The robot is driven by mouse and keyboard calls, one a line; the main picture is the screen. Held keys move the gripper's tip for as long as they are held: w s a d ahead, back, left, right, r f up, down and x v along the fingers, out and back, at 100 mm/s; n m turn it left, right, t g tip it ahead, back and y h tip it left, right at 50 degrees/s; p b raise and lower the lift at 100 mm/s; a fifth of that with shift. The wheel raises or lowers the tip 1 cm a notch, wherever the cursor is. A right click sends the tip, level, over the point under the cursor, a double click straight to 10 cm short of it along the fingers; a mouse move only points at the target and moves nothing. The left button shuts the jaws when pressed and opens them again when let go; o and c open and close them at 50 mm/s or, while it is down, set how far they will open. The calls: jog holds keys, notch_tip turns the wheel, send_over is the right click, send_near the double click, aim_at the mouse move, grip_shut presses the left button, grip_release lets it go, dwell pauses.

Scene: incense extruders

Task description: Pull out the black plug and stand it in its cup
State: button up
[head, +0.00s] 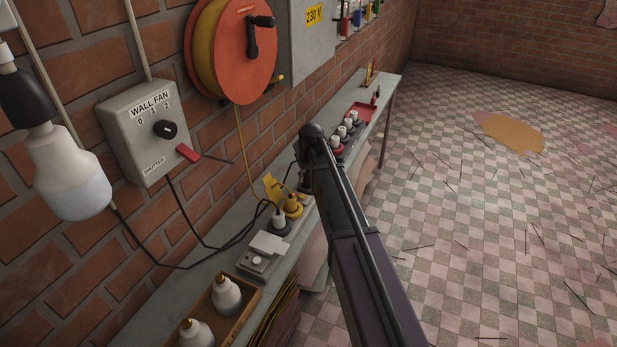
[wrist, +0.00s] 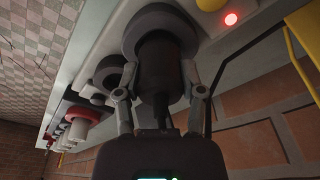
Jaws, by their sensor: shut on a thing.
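The black plug (wrist: 160,72) is a thick dark cylinder with a narrower stem, in the middle of the wrist view. My gripper (wrist: 161,95) is shut on it, one finger on each side. The plug's far end meets a round grey collar (wrist: 130,38); I cannot tell how deep it sits in there. A smaller dark round cup-like piece (wrist: 108,73) stands to the left of it, apart from the plug; I cannot tell whether it is the plug's cup. In the head view my arm hides the gripper and most of the plug.
A red light (wrist: 231,19) glows beside the collar. Several white-topped pieces and a red tray (head: 361,112) are farther along. The brick wall is close; the floor side is open.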

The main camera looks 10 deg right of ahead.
jog(key=shift+f, duration=0.2)
jog(key=o, duration=1.2)
jog(key=shift+m+g, duration=0.9)
jog(key=s+r+p, duration=0.1)
jog(key=s, duration=0.8)
jog(key=s+r+p, duration=0.2)
jog(key=s, duration=0.8)
jog(key=s+r+p, duration=0.1)
jog(key=s, duration=0.9)
jog(key=shift+d+r, duration=0.15)
jog(key=shift+r, duration=0.2)
